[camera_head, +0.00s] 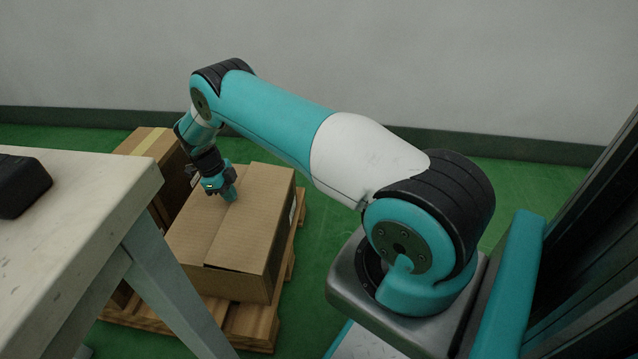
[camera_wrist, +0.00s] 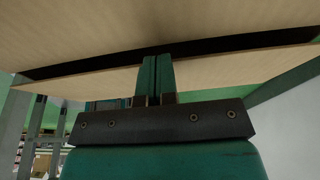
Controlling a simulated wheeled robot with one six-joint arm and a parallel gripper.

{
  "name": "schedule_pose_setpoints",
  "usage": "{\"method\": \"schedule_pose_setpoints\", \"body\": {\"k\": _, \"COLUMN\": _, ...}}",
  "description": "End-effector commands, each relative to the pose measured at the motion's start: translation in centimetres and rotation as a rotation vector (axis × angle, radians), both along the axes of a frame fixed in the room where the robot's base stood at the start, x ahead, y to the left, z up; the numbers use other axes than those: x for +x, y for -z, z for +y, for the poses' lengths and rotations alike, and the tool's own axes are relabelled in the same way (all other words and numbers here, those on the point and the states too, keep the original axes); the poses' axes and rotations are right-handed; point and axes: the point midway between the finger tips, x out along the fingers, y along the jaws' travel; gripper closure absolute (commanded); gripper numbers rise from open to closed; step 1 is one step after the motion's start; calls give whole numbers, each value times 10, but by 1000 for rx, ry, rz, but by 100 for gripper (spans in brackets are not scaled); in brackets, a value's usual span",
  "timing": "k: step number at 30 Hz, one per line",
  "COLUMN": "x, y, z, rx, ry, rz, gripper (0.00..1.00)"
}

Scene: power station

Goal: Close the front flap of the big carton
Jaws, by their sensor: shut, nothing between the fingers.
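The big carton (camera_head: 262,215) is a brown cardboard box on a wooden pallet, seen left of centre in the head view. Its top flaps lie nearly flat, with a seam between them and a thin dark slit near the near edge. In the wrist view two cardboard panels (camera_wrist: 110,30) are split by a long dark gap (camera_wrist: 220,43). My gripper (camera_head: 231,196) is shut and empty, pointing down at the carton top. In the wrist view its closed fingers (camera_wrist: 155,72) reach to the gap's edge; I cannot tell whether they touch the cardboard.
A second, taped carton (camera_head: 150,145) stands behind to the left. The pallet (camera_head: 255,325) shows beneath the big carton. A pale table (camera_head: 75,210) with a black object (camera_head: 22,185) stands at the left, its leg partly in front of the carton. Green floor (camera_head: 325,215) is clear to the right.

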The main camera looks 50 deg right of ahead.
Motion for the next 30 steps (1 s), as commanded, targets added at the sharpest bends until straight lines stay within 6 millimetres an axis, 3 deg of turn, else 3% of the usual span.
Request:
{"method": "schedule_pose_setpoints", "body": {"k": 22, "x": -1, "y": -21, "z": -3, "rx": 0, "ry": 4, "rz": 0, "gripper": 100}}
{"method": "schedule_pose_setpoints", "body": {"k": 30, "x": -2, "y": -67, "z": -7, "rx": 0, "ry": 7, "rz": -2, "gripper": 100}}
